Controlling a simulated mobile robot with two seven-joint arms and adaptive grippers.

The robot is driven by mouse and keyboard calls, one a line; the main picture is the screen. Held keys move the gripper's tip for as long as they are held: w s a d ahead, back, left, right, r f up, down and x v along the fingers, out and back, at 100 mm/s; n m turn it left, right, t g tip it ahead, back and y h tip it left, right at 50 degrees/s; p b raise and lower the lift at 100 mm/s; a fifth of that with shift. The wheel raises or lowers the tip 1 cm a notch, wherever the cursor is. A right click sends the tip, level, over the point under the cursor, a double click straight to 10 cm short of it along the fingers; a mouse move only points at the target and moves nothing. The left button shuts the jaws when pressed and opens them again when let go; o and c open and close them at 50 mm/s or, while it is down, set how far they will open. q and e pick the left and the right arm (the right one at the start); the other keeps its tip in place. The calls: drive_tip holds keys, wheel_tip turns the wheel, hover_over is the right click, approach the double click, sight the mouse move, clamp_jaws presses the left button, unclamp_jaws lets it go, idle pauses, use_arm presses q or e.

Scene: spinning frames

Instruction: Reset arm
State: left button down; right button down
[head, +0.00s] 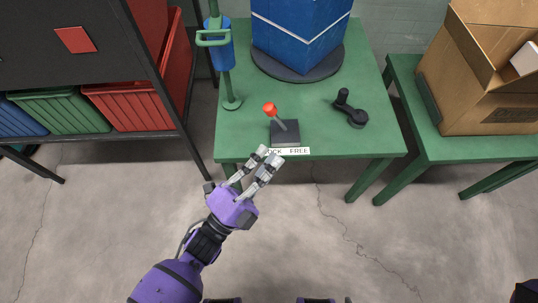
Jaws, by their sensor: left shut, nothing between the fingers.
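My left gripper (269,155) is shut and empty, with its fingertips at the front edge of the green table (310,143). It is just in front of a lever with a red knob (270,108) on a dark base box (285,133). The lever leans to the left. A white label (294,151) on the table edge reads "OCK FREE", and a fingertip covers its left end. I cannot tell whether the gripper touches the table edge. My right gripper is not in view.
A blue box (300,30) stands on a dark round turntable (298,74). A black crank (350,109) lies to the right of the lever. A green post (228,85) with a blue part stands left. A shelf with bins (130,107) is left; a cardboard box (480,85) is right.

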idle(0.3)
